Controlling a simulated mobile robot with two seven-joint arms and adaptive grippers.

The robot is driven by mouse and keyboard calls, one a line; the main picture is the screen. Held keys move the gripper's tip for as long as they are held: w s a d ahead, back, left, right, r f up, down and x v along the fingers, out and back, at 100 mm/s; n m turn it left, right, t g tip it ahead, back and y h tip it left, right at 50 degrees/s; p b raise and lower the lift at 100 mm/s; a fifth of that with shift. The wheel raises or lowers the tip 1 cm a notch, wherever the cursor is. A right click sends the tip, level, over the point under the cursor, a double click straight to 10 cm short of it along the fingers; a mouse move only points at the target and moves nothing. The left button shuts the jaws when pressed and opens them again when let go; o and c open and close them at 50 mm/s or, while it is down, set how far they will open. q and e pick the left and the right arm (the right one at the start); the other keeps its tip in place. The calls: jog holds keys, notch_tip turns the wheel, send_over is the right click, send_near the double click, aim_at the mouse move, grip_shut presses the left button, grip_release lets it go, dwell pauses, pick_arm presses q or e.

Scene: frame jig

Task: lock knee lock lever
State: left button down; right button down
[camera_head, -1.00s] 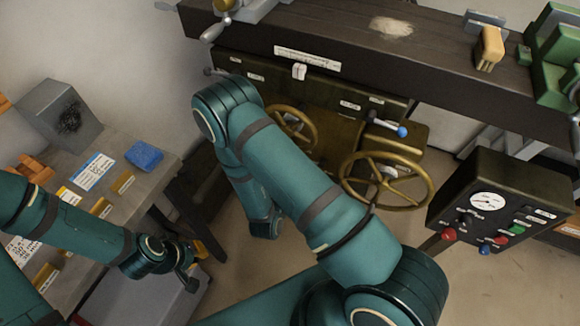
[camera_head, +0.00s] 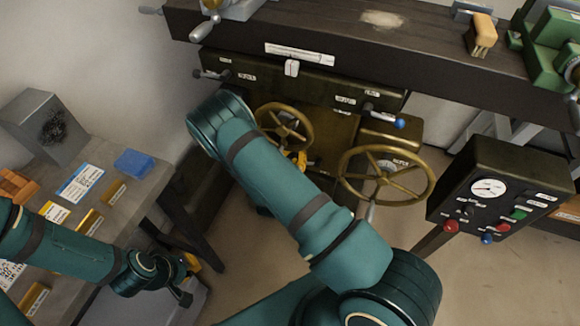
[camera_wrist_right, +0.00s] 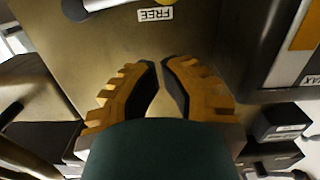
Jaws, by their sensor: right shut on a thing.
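My right gripper (camera_head: 298,158) shows as a bit of orange beside the left brass handwheel (camera_head: 285,127), mostly behind my own arm. In the right wrist view its orange, black-padded fingers (camera_wrist_right: 160,88) are close together in front of a khaki panel (camera_wrist_right: 110,60) with a FREE label (camera_wrist_right: 156,14). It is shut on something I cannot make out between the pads. I cannot pick out the knee lock lever for certain. A dark knob on a pale rod (camera_wrist_right: 80,8) is cut off at that view's top left. My left gripper (camera_head: 187,280) hangs by the side table; its fingers are unclear.
A blue-knobbed lever (camera_head: 399,123) and the right brass handwheel (camera_head: 387,176) lie to the right of my right gripper. A control box with a gauge (camera_head: 488,188) stands further right. The dark bench (camera_head: 340,45) runs above. The side table (camera_head: 150,185) holds a blue block (camera_head: 134,163).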

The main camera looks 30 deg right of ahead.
jog(key=f, duration=0.2)
jog(key=f+b, duration=0.1)
jog(key=shift+d+f, duration=0.25)
jog(key=shift+f, duration=0.15)
jog(key=shift+f, duration=0.1)
jog(key=shift+s+d+f+n+h, duration=0.1)
jog(key=shift+s+d+f+n, duration=0.3)
jog(key=shift+f+n, duration=1.4)
jog(key=shift+s+d+f+n+h, duration=0.1)
jog(key=shift+s+d+f+n, duration=0.55)
jog(key=shift+n, duration=2)
jog(key=shift+s+d+f+n+h, duration=0.1)
jog(key=shift+s+f+n, duration=0.15)
jog(key=shift+f+n, duration=1.65)
jog(key=shift+r+n, duration=0.3)
jog(key=shift+n, duration=0.05)
